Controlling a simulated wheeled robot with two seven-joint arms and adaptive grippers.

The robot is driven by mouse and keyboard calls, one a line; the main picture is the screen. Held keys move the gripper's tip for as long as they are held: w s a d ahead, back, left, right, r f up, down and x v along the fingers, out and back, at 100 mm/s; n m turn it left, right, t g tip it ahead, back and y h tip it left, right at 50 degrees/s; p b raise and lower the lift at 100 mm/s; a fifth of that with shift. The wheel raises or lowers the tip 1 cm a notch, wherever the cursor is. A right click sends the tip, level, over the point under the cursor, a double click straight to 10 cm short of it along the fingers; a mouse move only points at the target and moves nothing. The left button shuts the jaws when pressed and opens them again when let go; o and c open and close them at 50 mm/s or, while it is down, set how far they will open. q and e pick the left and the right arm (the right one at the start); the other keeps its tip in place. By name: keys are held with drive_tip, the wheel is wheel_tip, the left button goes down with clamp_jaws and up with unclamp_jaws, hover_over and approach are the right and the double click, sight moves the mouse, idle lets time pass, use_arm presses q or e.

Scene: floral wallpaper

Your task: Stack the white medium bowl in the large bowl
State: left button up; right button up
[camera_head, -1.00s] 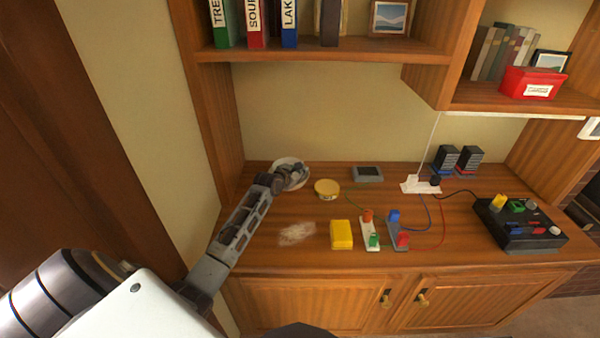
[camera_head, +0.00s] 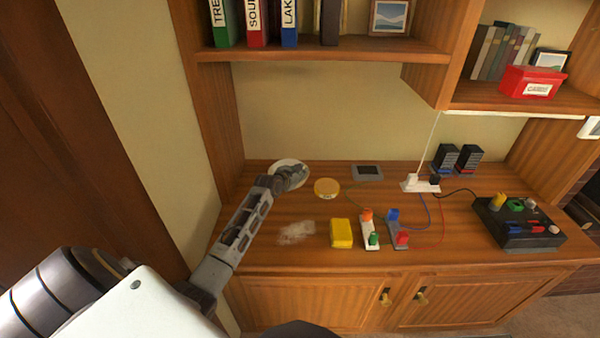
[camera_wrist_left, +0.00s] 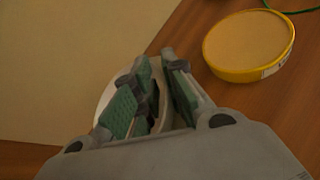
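A white bowl (camera_head: 290,164) sits at the back left of the desk, partly hidden by my left gripper (camera_head: 286,180). In the left wrist view, my left gripper (camera_wrist_left: 157,58) has its two green-padded fingers a small gap apart. Part of the white bowl (camera_wrist_left: 104,100) shows beside the left finger, and a pale strip, likely its wall, shows between the fingers. I cannot tell whether the fingers press on it. I cannot make out a second, separate bowl. My right gripper is not in view.
A round yellow tin (camera_head: 327,188) stands close to the right of the bowl; it also shows in the left wrist view (camera_wrist_left: 249,45). A yellow block (camera_head: 341,233), wired parts and a black control box (camera_head: 520,225) lie further right. A shelf (camera_head: 320,52) overhangs the desk.

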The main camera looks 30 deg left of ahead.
use_arm(q)
drive_tip(key=shift+o, duration=0.7)
